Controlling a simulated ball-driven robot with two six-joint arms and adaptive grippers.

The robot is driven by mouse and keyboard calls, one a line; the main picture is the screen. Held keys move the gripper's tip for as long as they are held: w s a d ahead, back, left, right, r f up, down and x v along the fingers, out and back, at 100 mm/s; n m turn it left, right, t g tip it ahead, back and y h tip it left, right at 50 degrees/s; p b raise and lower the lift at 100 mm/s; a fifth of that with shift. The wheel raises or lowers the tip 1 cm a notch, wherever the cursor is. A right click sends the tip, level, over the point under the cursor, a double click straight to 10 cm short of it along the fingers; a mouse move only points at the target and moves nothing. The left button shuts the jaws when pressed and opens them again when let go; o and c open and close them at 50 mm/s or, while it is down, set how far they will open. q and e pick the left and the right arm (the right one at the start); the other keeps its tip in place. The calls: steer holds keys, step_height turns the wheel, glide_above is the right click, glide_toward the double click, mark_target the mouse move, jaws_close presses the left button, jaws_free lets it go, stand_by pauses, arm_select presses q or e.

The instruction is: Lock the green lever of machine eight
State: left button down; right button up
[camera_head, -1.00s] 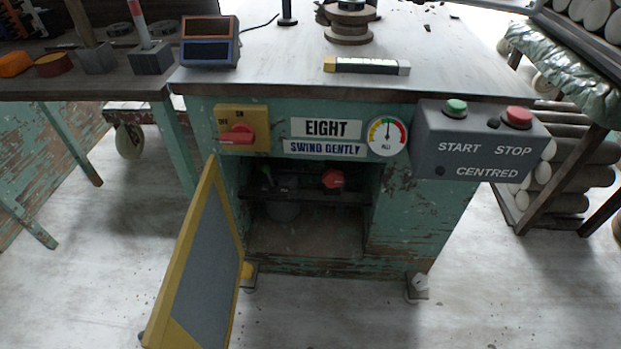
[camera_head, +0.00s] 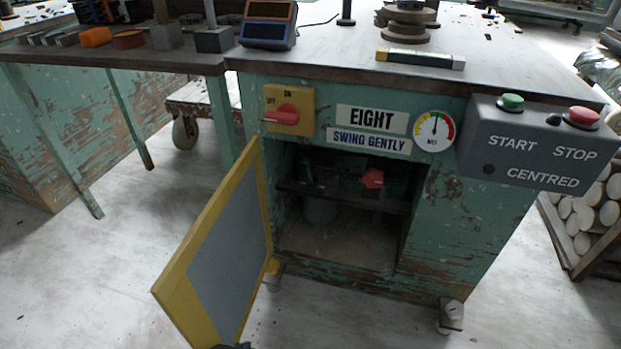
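Machine eight (camera_head: 470,215) is a worn green cabinet with an "EIGHT" plate (camera_head: 371,119). Its yellow-framed door (camera_head: 215,255) stands open to the left. Inside the dark opening, a dim green lever (camera_head: 307,172) shows at the left above a shelf; its exact position is hard to make out. A red knob (camera_head: 373,178) is to its right. No gripper can be made out. A small dark shape at the bottom edge, by the door's lower end, is too cut off to identify.
A red switch (camera_head: 282,117) on a yellow plate, a dial (camera_head: 434,130) and a grey START/STOP box (camera_head: 530,145) are on the front. The box juts out at the right. A table (camera_head: 100,62) adjoins on the left. The floor before the cabinet looks mostly clear.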

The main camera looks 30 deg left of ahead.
arm_select(q)
steer(key=w+r+n+t+y+b, duration=0.25)
steer(key=w+r+b, duration=0.2)
steer(key=w, duration=0.65)
steer(key=w+r+n+t+y+b, duration=0.1)
steer(key=w+r+n+t+b, duration=0.3)
steer(key=w, duration=0.6)
steer(key=w+a+r+n+y+b, duration=0.6)
steer(key=w+r+n+y+b, duration=0.2)
steer(key=n, duration=0.4)
steer(key=shift+w+r+n+y, duration=0.15)
steer(key=shift+r+n+y, duration=0.25)
steer(key=shift+r, duration=0.45)
arm_select(e)
steer(key=w+a+r+t, duration=0.3)
steer(key=w+a+r, duration=0.1)
steer(key=w+r, duration=0.8)
steer(key=shift+w+y, duration=0.3)
steer(key=shift+w, duration=0.5)
arm_select(q)
steer(key=shift+a+t, duration=0.15)
steer(key=shift+t, duration=0.1)
arm_select(e)
steer(key=shift+a, duration=0.1)
